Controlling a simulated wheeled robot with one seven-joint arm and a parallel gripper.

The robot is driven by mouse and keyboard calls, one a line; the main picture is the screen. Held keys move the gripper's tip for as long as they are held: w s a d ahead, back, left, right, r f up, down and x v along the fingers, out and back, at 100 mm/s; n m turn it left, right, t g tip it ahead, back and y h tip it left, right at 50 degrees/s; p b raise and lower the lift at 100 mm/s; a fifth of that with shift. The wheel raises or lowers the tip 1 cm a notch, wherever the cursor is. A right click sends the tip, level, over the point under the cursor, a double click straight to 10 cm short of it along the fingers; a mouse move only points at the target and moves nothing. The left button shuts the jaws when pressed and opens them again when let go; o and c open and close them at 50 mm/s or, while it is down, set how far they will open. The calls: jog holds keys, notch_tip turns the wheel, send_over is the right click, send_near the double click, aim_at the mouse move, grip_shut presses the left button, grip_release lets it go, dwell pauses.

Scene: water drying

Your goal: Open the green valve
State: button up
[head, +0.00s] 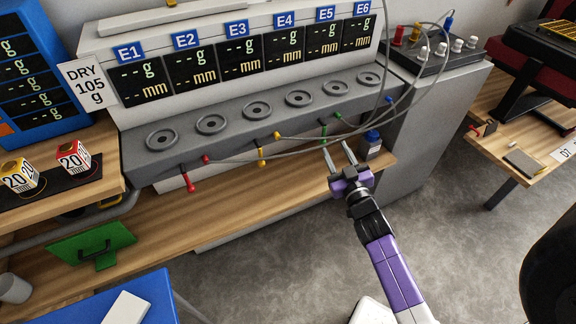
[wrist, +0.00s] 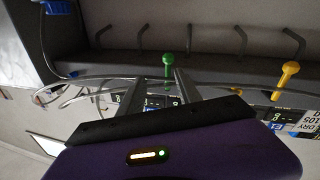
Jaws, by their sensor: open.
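In the wrist view the green valve (wrist: 167,66) shows as a round-headed lever, seen between and just beyond my fingertips. My gripper (head: 337,148) has its two fingers apart and empty, pointing up at the unit just below the valve. In the wrist view my gripper (wrist: 158,80) lines up roughly with the green lever. I cannot tell whether a finger touches it.
Yellow valves (head: 262,158) and red valves (head: 189,181) sit to the left on the same front. Grey cables (head: 300,138) run close past my fingers. Floor is clear below.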

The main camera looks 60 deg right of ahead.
aim_at(324, 142)
jog(key=w+d, duration=0.1)
jog(key=w, duration=0.1)
jog(key=w+d+f+p, duration=0.1)
jog(key=w+d, duration=0.1)
jog(key=w, duration=0.1)
jog(key=shift+w+f+p, duration=0.25)
jog(key=shift+w+p, duration=0.05)
jog(key=shift+p, duration=0.1)
jog(key=shift+w+d+f, duration=0.15)
jog(key=shift+w+d, duration=0.15)
jog(key=shift+d, duration=0.05)
grip_shut()
dwell(1.2)
